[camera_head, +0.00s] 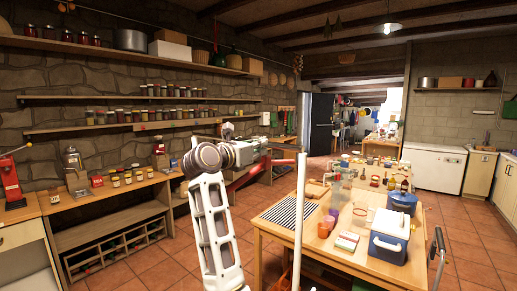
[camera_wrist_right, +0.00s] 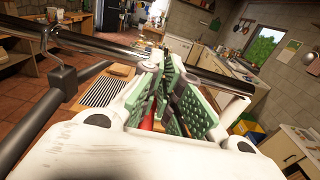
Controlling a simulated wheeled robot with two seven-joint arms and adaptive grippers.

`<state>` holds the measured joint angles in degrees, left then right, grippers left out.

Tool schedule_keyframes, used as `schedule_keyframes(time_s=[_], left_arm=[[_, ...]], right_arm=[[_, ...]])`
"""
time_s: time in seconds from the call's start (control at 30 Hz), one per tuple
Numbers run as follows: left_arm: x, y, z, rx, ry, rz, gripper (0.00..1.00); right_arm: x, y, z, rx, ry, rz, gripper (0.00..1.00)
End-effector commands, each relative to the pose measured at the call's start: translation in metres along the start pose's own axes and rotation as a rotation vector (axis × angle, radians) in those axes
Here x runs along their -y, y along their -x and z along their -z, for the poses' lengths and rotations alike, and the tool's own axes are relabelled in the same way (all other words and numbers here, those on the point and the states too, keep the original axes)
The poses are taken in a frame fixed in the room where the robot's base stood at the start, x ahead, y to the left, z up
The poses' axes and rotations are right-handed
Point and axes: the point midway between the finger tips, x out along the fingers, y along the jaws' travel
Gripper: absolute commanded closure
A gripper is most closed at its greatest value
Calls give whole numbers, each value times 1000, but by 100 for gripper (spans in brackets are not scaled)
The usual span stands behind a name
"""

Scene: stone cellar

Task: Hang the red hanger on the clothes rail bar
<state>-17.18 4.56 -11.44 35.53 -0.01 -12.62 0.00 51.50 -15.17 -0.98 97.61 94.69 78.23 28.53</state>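The red hanger (camera_head: 246,178) shows in the head view as a slanting red strip below my right gripper (camera_head: 266,153). In the right wrist view a red piece of the hanger (camera_wrist_right: 147,117) lies between the green-padded fingers of my right gripper (camera_wrist_right: 168,92), which are closed on it. Its hook is hidden by the fingers. The dark rail bar (camera_wrist_right: 100,43) runs across just beyond the fingertips; I cannot tell whether the hook touches it. A pale upright post (camera_head: 300,218) stands right of the gripper in the head view. My left gripper is not in view.
A dark hanger (camera_wrist_right: 62,78) hangs on the bar left of my gripper in the wrist view. A wooden table (camera_head: 345,262) with a blue cooler (camera_head: 388,246), cups and a striped cloth (camera_head: 290,214) stands beyond the post. A jar-covered bench (camera_head: 105,190) lines the left wall.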

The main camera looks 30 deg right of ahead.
Motion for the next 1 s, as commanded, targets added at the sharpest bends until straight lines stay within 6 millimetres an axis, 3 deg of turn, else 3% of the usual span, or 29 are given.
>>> schedule_keyframes(time_s=[0.3, 0.4, 0.53, 1.0], left_arm=[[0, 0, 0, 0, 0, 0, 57], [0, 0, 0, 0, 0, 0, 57], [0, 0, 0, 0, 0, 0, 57], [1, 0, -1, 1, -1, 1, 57]], right_arm=[[0, 0, 0, 0, 0, 0, 100], [0, 0, 0, 0, 0, 0, 84], [0, 0, 0, -1, 1, 0, 70], [0, -1, -3, -2, 1, 0, 70]])
